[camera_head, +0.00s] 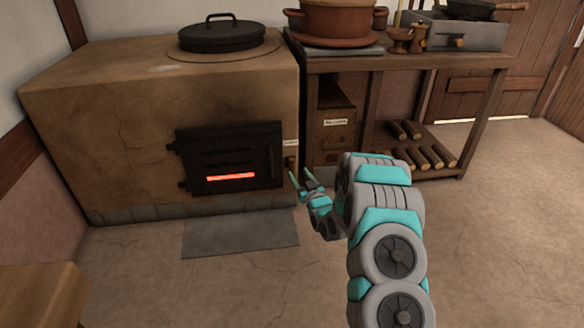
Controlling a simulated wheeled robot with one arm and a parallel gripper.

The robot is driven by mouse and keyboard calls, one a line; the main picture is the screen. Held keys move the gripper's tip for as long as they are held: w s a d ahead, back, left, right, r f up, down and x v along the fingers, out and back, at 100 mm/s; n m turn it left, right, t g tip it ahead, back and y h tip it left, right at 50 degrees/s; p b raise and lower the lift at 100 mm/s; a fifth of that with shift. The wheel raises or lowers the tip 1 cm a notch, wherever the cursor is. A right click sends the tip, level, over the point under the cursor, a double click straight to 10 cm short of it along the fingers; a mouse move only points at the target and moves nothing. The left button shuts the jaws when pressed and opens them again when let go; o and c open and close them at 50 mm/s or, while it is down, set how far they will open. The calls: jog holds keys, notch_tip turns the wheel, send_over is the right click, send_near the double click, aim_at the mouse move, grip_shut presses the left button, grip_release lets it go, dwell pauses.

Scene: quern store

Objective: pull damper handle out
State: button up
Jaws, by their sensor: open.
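The damper handle (290,161) looks like a small brown knob at the right edge of the stove front, below a small white label (291,142) too small to read. The clay stove (110,150) has a dark iron fire door (225,143), shut, with a red glow in its slot. My gripper (301,176) is open and empty, just below and slightly right of the handle. Its fingers point toward the stove. I cannot tell whether a finger touches the handle.
A wooden bench (440,66) stands right of the stove, with a large brown pot (340,20) on top and several logs (425,155) on its lower shelf. A labelled wooden box (335,125) sits beside the stove. A grey floor plate (240,234) lies before the stove. A wooden surface (40,295) is at lower left.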

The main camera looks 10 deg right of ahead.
aim_at(293, 165)
jog(key=shift+w+a+f+b, duration=0.15)
jog(key=shift+w+a, duration=0.1)
jog(key=shift+w, duration=1)
jog(key=shift+w+a+r+b, duration=0.1)
jog(key=shift+w+a+b, duration=0.15)
jog(key=shift+w, duration=1.05)
jog(key=shift+w+a+f+b, duration=0.1)
jog(key=shift+w+a, duration=0.15)
jog(key=shift+w, duration=1)
grip_shut()
